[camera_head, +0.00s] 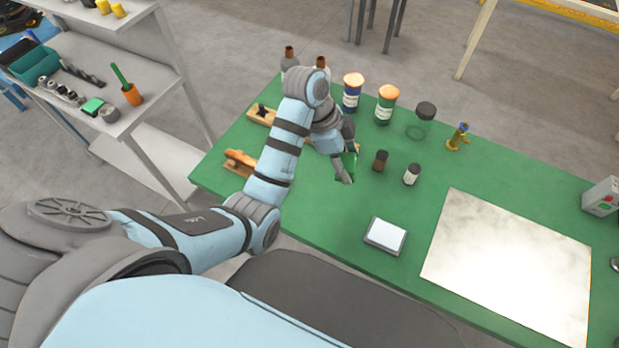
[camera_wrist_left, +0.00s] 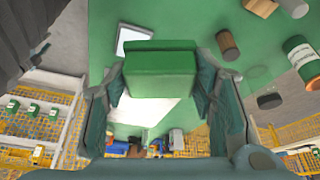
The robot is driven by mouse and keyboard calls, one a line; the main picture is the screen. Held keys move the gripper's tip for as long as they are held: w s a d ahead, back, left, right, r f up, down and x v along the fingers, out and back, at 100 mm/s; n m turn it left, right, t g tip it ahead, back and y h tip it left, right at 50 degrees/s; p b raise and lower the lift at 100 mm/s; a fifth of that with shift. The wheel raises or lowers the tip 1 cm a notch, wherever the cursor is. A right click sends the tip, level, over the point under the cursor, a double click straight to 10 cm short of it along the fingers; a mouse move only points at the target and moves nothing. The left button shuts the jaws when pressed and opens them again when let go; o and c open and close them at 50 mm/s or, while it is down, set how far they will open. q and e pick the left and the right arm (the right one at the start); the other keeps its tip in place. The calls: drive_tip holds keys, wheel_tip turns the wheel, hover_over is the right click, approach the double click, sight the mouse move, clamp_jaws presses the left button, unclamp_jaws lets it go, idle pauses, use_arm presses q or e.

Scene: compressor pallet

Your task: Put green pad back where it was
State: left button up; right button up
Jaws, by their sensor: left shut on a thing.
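The green pad (camera_wrist_left: 160,72) is a block held between the fingers of my left gripper (camera_wrist_left: 162,90), close in front of the left wrist camera. In the head view, a small part of the green pad (camera_head: 349,162) shows between the fingertips of my left gripper (camera_head: 346,168); the fingers hide the rest. The gripper is over the green table (camera_head: 310,215), left of a small brown jar (camera_head: 380,160). Green on green makes the pad's height above the table hard to tell. My right gripper is in neither view.
A white-topped device (camera_head: 386,235) and a pale sheet (camera_head: 508,265) lie on the table. Orange-lidded jars (camera_head: 353,92), a clear jar (camera_head: 421,121) and a brass item (camera_head: 459,137) stand toward the back. Wooden tools (camera_head: 240,162) lie at left. A shelf (camera_head: 75,75) holds small parts.

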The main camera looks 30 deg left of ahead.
use_arm(q)
wheel_tip(320, 180, down, 3)
drive_tip(key=s+a+b, duration=0.2)
drive_tip(key=b, duration=0.1)
hover_over(336, 212)
drive_tip(key=a, duration=0.1)
wheel_tip(336, 212, down, 9)
wheel_tip(336, 212, down, 5)
drive_tip(key=shift+a+r+b, duration=0.1)
drive_tip(key=shift+b, duration=0.55)
drive_tip(key=f, duration=0.2)
drive_tip(key=shift+s+a+f+b, duration=0.1)
drive_tip(key=shift+s+f+b, duration=0.15)
drive_tip(key=shift+f+b, duration=0.15)
drive_tip(key=shift+f, duration=0.25)
drive_tip(key=o, duration=1.1)
drive_tip(key=shift+s, duration=0.15)
drive_tip(key=shift+w, duration=0.2)
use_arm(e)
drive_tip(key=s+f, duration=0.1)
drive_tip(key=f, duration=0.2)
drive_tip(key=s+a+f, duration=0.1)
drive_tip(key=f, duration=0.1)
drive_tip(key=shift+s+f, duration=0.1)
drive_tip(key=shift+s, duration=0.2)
